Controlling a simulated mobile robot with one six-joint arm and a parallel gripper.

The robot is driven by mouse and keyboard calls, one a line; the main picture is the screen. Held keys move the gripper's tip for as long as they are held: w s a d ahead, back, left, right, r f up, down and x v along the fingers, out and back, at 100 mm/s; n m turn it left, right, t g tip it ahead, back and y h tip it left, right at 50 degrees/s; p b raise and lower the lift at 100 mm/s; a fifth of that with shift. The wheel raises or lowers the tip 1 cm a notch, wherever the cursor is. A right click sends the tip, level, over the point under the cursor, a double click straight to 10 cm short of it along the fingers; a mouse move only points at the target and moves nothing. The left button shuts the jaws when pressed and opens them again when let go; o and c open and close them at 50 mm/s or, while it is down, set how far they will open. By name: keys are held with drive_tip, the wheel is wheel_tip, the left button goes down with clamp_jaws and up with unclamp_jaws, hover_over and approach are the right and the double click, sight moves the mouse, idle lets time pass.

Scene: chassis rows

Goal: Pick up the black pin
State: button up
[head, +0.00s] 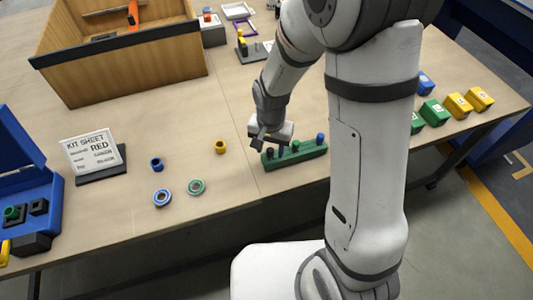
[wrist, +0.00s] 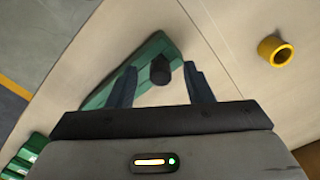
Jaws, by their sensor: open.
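The black pin (wrist: 160,70) stands in the green rack (wrist: 152,50) near one end of it. In the head view the black pin (head: 269,153) is at the left end of the green rack (head: 300,153), partly beside my fingers. My gripper (wrist: 160,66) is open, with one finger on each side of the black pin in the wrist view. Neither finger visibly touches it. In the head view my gripper (head: 262,143) hangs over the rack's left end.
A yellow bushing (head: 221,146) lies left of the rack, with a green ring (head: 196,187), blue ring (head: 162,198) and blue bushing (head: 157,164) beyond. A kit sheet sign (head: 92,153) and wooden bin (head: 130,70) stand left. Yellow blocks (head: 459,106) are at right.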

sight(271, 150)
drive_tip(key=shift+f, duration=0.95)
clamp_jaws()
wheel_tip(271, 150, up, 10)
drive_tip(key=shift+r, duration=0.1)
idle(0.4)
